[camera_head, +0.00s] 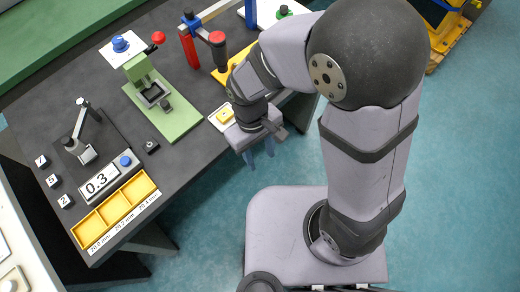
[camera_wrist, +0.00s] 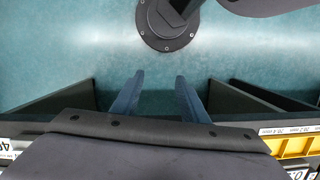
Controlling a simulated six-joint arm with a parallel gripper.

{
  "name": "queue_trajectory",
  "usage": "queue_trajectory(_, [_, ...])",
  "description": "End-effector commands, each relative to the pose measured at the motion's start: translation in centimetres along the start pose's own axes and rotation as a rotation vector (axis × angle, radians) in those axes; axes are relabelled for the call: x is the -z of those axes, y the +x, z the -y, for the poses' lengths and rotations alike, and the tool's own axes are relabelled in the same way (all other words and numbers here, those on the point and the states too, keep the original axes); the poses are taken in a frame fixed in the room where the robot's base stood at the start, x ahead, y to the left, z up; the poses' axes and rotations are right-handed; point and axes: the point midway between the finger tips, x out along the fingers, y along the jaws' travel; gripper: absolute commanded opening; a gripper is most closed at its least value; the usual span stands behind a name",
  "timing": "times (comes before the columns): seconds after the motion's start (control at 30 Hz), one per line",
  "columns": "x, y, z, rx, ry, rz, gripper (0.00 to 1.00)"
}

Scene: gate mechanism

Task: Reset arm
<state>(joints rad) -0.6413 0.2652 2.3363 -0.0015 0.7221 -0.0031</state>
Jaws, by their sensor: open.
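My gripper (camera_head: 259,158) hangs past the right edge of the dark table, over the teal floor, with its blue fingers pointing down. In the wrist view my gripper (camera_wrist: 157,95) shows two blue fingers apart, with only floor between them. It is open and empty. My arm folds back over my grey base, and its forearm hides part of the table's right end.
The dark table (camera_head: 110,125) carries a green press (camera_head: 155,95), a yellow three-compartment tray (camera_head: 115,208), a display reading 0.3 (camera_head: 101,183), small numbered blocks (camera_head: 53,181) and a red-and-blue gate frame (camera_head: 189,45).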

Motion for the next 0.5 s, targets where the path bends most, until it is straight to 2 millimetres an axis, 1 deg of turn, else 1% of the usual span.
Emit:
queue_trajectory(0.13, [0.0,0.0,0.0,0.000,0.000,0.000,0.40])
queue_trajectory(0.23, [-0.6,0.3,0.0,0.000,0.000,0.013,0.40])
queue_trajectory(0.33, [-2.0,0.9,0.0,0.000,0.000,0.042,0.40])
queue_trajectory(0.4, [-3.2,0.9,-0.1,0.001,0.003,0.048,0.40])
queue_trajectory(0.5, [-4.2,0.3,-1.3,0.012,0.061,0.030,0.40])
